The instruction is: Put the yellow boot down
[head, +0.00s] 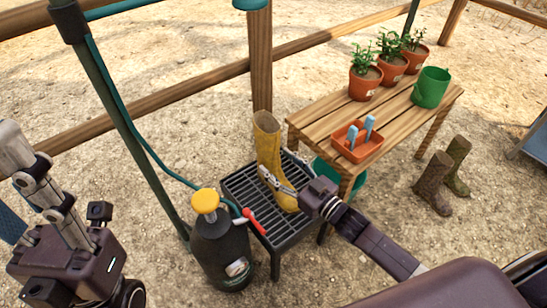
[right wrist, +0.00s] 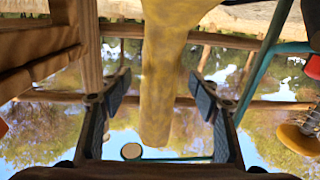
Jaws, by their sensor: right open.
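The yellow boot (head: 268,140) stands upright on the slatted black stand (head: 240,188), its toe toward the front right. My right gripper (head: 273,178) is at its lower shaft, coming in from the right. In the right wrist view the yellow boot (right wrist: 162,65) passes between the two spread fingers, with a gap on each side. The right gripper is open, around the boot without visible contact. My left gripper (head: 50,200) is at the left edge, away from the boot; its fingertips are unclear.
A black tank with a yellow knob (head: 205,203) and red handle stands left of the stand. A wooden bench (head: 310,118) at right holds potted plants (head: 391,68), a green can (head: 431,88) and an orange tray (head: 355,146). Brown boots (head: 434,182) stand on the ground.

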